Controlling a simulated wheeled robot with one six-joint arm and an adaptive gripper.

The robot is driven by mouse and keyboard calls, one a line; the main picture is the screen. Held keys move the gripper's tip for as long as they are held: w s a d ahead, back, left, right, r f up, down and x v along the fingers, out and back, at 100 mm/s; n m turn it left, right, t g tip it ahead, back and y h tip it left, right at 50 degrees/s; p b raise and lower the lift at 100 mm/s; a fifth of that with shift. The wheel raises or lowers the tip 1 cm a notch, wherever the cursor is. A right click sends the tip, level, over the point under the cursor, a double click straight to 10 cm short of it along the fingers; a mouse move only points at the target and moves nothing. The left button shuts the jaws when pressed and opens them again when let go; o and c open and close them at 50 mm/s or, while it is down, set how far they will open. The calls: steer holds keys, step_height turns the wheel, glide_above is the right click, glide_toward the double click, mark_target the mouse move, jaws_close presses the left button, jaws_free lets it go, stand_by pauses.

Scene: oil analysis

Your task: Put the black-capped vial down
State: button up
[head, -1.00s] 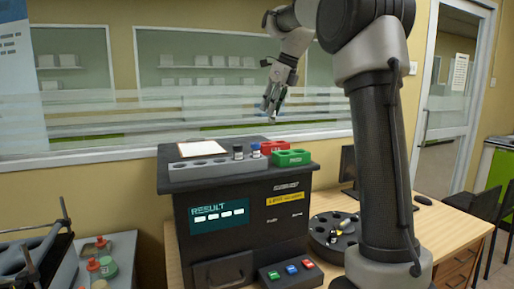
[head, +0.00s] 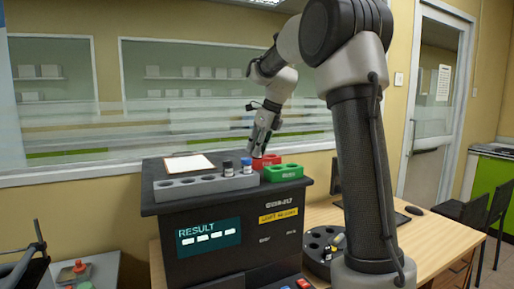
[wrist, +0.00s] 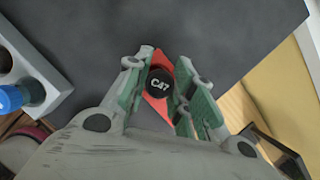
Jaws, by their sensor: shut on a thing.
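My gripper (head: 258,153) points down at the red holder (head: 270,160) on top of the dark analyzer. In the wrist view its green-padded fingers (wrist: 160,92) are shut on a vial with a black cap (wrist: 159,86) marked with white letters. The red holder (wrist: 158,54) shows directly around and below that cap. The vial's body is hidden under the cap, so I cannot tell whether it touches the bottom of the holder.
A grey rack (head: 190,190) beside the red holder carries another dark-capped vial (head: 228,168) and a blue-capped vial (head: 246,167). A green holder (head: 284,173) stands just right of the red one. A white sheet (head: 188,163) lies behind the rack.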

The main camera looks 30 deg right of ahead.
steer(key=shift+f, duration=0.1)
steer(key=o, duration=1)
steer(key=v, duration=1.2)
steer(key=s+a+f+n+h, duration=0.1)
steer(key=s+a+f+n, duration=0.1)
steer(key=s+n, duration=0.55)
steer(key=s+a+f+n, duration=0.2)
steer(key=s+f+n, duration=0.1)
steer(key=s+n, duration=0.4)
steer(key=s+f+n, duration=0.4)
steer(key=s+n, duration=0.1)
steer(key=s+f+n+h, duration=0.1)
steer(key=s+f+n, duration=0.3)
steer(key=s+f, duration=0.1)
steer(key=s+f+n, duration=0.4)
steer(key=s+n, duration=0.1)
steer(key=s, duration=0.2)
steer(key=shift+s+f+n+t, duration=0.1)
steer(key=shift+f+n+t, duration=0.15)
steer(key=shift+n+t, duration=0.15)
